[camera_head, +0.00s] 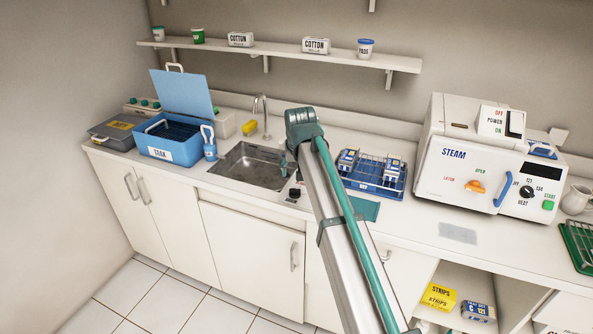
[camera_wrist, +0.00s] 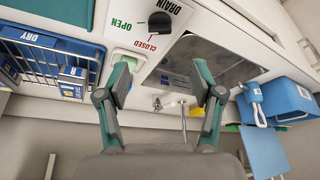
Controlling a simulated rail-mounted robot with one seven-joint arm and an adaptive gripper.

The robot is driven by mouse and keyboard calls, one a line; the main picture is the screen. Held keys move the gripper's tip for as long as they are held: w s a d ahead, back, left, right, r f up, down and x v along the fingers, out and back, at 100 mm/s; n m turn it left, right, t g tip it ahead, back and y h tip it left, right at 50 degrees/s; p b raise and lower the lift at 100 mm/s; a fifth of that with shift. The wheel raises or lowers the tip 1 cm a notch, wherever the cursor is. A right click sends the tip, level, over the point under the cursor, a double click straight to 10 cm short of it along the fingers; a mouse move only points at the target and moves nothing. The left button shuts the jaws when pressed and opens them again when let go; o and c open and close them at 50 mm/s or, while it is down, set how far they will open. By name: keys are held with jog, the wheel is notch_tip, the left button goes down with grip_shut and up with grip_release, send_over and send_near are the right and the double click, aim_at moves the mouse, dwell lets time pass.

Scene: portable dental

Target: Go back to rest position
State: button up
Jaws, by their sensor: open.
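My arm reaches up over the counter in the head view. My gripper (camera_wrist: 162,82) shows in the wrist view with its two teal-and-grey fingers spread apart and nothing between them. In the head view it is mostly hidden behind the arm, near the sink's right edge. The sink basin (camera_head: 250,166) is seen past the fingers in the wrist view (camera_wrist: 196,60). A black drain knob (camera_wrist: 160,22) with OPEN and CLOSED labels lies beyond the fingers, apart from them.
A blue DRY rack (camera_head: 396,188) with packets stands right of the arm. A white STEAM machine (camera_head: 455,172) stands farther right. A shelf (camera_head: 290,52) hangs above.

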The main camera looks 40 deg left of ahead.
jog(key=s+a+f+n+g+b, duration=0.1)
jog(key=s+a+f+n+b, duration=0.1)
jog(key=s+f, duration=0.5)
jog(key=s+a+f+n+g+b, duration=0.1)
jog(key=s+f+n+b, duration=0.15)
jog(key=f, duration=0.85)
jog(key=w+d+f+m+g+h+p, duration=0.1)
jog(key=w+d+f+m+h, duration=0.1)
jog(key=d+f, duration=1.25)
jog(key=w+d+f+m+g+h, duration=0.1)
jog(key=w+d+f+m, duration=0.15)
jog(key=d+f, duration=1.2)
jog(key=s+d+f+m+g+p, duration=0.15)
jog(key=s+d, duration=0.25)
jog(key=d, duration=0.5)
jog(key=s+d+f+m+h, duration=0.1)
jog(key=s+d+f, duration=0.2)
jog(key=d, duration=0.7)
jog(key=s+d+f+m+g+p, duration=0.15)
jog(key=s+d, duration=0.25)
jog(key=d, duration=0.5)
jog(key=s+d+m+g, duration=0.1)
jog(key=s+d+m, duration=0.1)
jog(key=s+d, duration=0.5)
jog(key=s+d+f+m+g, duration=0.1)
jog(key=s+d, duration=0.6)
jog(key=s, duration=0.8)
jog(key=shift+d+f+m+g+y, duration=0.2)
jog(key=shift+m+g+y, duration=0.25)
jog(key=shift+m, duration=0.55)
